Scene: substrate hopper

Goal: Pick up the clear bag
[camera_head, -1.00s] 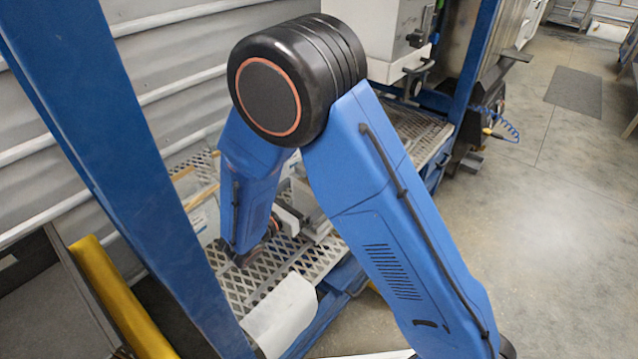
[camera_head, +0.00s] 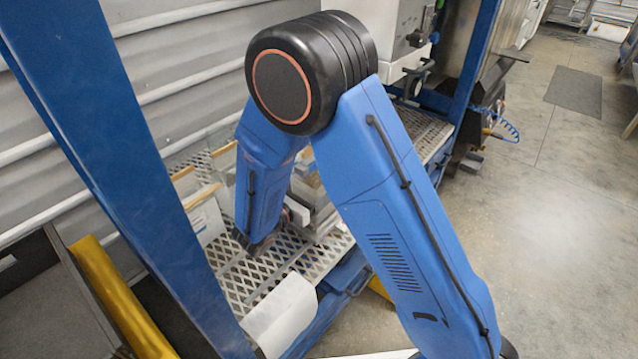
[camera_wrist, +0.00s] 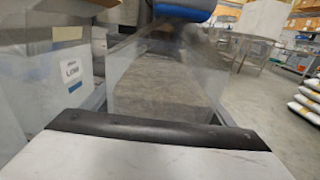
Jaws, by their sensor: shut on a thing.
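The clear bag (camera_wrist: 170,85) shows in the wrist view as a see-through block with brown, grainy filling. It lies just beyond the wide black-edged white part of my gripper (camera_wrist: 160,132), which spans the bottom of the view. My gripper is shut on the bag; the exact contact is hard to make out. In the head view my blue arm reaches down over the mesh shelf and hides most of the gripper. Part of a clear, pale shape (camera_head: 318,212) shows just right of the forearm, on or close above the mesh.
The metal mesh shelf (camera_head: 238,283) sits inside a blue frame (camera_head: 150,170). A clear bin with a white label (camera_wrist: 71,70) stands close on the left. A white sheet (camera_head: 280,318) hangs over the shelf's front edge. Open concrete floor (camera_head: 540,240) lies to the right.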

